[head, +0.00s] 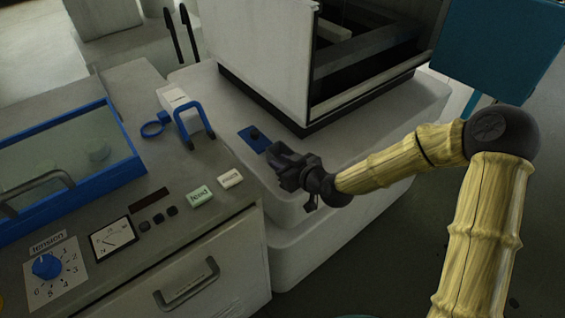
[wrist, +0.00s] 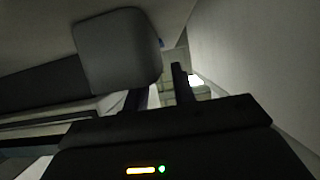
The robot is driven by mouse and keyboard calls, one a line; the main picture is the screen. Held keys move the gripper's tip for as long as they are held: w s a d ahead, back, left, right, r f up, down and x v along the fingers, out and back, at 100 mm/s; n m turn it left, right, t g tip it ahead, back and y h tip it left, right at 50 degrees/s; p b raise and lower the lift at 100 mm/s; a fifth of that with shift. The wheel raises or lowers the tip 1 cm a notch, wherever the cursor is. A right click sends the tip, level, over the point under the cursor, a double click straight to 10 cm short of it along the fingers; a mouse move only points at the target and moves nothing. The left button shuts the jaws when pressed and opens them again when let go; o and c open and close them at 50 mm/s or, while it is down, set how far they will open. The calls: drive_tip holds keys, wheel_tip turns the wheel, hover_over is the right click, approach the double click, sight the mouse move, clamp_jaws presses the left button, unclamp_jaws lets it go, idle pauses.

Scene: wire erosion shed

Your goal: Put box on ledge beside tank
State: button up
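The tank (head: 265,60) is a large white-walled enclosure with a dark frame, at the top middle of the head view. A pale ledge (head: 222,105) runs around its foot. My gripper (head: 281,158) is over the ledge's near end, beside a small blue plate with a black knob (head: 255,138). In the wrist view its fingers (wrist: 156,92) stand apart with a light gap between them. A grey rounded block (wrist: 118,50) shows close by at upper left; I cannot tell whether it touches a finger. A white box (head: 175,100) stands on the counter at left.
The counter (head: 110,195) at left carries a blue-framed glass case (head: 65,165), a blue handle (head: 192,118), a dial and small labelled blocks. A drawer front (head: 185,280) faces below. A teal panel (head: 500,45) stands at upper right. Open floor (head: 385,240) lies at right.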

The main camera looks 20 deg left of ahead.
drive_tip(key=shift+r, duration=0.1)
drive_tip(key=p+v, duration=0.1)
drive_tip(key=v, duration=1.1)
idle(0.7)
drive_tip(key=d+f+m+g+h, duration=0.1)
drive_tip(key=d+f+m+h, duration=0.35)
drive_tip(key=d+h, duration=0.6)
drive_tip(key=s+d+r+m+g+h, duration=0.1)
drive_tip(key=s+d+r+m, duration=0.1)
drive_tip(key=d, duration=0.7)
drive_tip(key=s+d+r+m+g, duration=0.1)
drive_tip(key=s+d+r+m, duration=0.2)
drive_tip(key=d, duration=0.7)
drive_tip(key=s+m, duration=0.2)
drive_tip(key=m, duration=0.1)
drive_tip(key=shift+s+r+g+h, duration=0.15)
drive_tip(key=shift+r+g+h, duration=0.05)
drive_tip(key=shift+g+h, duration=0.15)
drive_tip(key=shift+r, duration=0.1)
